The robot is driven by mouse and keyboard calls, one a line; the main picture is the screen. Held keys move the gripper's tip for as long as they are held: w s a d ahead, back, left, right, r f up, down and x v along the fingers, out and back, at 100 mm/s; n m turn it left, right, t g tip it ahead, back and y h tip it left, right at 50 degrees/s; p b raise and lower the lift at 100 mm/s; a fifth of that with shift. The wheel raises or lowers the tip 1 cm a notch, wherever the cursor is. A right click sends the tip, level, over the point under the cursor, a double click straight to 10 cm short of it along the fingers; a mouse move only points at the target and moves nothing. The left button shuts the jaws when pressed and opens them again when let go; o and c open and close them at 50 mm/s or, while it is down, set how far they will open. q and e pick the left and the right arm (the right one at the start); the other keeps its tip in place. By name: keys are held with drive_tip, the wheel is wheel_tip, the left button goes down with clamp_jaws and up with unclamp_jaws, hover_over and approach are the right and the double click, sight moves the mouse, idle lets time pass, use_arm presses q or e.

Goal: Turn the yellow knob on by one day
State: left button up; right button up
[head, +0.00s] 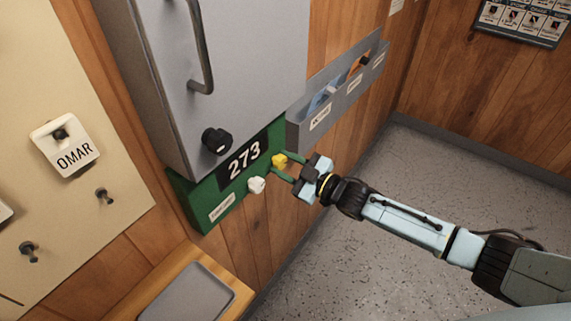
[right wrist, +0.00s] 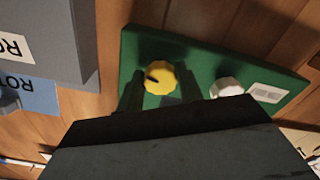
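The yellow knob (head: 279,161) sits at the right end of a green board (head: 207,216) on the wooden wall, beside the black number panel (head: 244,160) reading 273. My right gripper (head: 282,164) points at it, its two green fingers apart, one on each side of the knob. In the right wrist view the yellow knob (right wrist: 160,77), with a dark pointer mark, shows between the fingertips of the right gripper (right wrist: 162,92). I see no clear grip on it; contact is hard to tell. My left gripper is out of view.
A white knob (head: 257,185) sits close to the yellow one on the same board. A grey cabinet (head: 235,60) with a black knob (head: 216,141) is above. A grey wall rack (head: 300,133) is to the right. A wooden bench (head: 170,284) stands below.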

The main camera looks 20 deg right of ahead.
drive_tip(key=c, duration=0.5)
drive_tip(key=shift+m, duration=0.3)
drive_tip(key=m, duration=0.2)
drive_tip(key=shift+m+p, duration=0.3)
drive_tip(key=shift+p, duration=0.1)
drive_tip(key=shift+m, duration=1.8)
drive_tip(key=o, duration=1)
drive_tip(key=shift+s, duration=0.1)
